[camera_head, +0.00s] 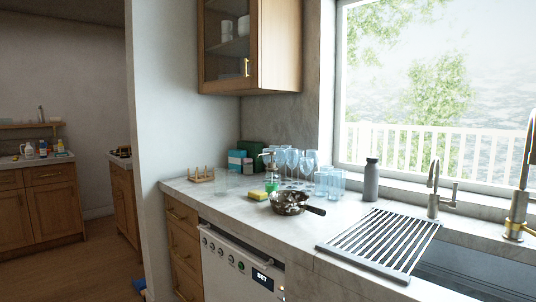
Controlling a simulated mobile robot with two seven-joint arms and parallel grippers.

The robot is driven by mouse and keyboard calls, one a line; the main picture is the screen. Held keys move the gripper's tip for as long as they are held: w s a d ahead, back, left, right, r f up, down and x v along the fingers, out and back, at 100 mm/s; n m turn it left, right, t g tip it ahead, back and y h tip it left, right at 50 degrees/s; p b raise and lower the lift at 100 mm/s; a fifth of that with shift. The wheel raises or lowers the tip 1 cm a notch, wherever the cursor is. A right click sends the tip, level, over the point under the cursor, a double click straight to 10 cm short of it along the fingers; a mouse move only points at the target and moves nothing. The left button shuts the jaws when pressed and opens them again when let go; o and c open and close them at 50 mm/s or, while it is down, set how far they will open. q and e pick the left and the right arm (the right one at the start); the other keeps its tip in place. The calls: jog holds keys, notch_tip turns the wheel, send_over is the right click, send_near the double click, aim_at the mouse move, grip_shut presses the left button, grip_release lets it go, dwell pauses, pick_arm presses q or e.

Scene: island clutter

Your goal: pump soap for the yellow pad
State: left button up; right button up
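A small yellow pad (257,196) lies flat on the counter, left of a dark pan. A soap pump bottle (271,181) with green liquid and a pale pump head stands just behind and right of the pad. The pad and the bottle look close together; I cannot tell whether they touch. Neither of my grippers shows in the head view.
The pan (289,202) stands in front of the bottle, its handle pointing right. Several glasses (305,164), boxes (239,160) and a grey bottle (371,180) stand behind. A drying rack (383,241) spans beside the sink (470,277). A wooden rack (201,176) sits left.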

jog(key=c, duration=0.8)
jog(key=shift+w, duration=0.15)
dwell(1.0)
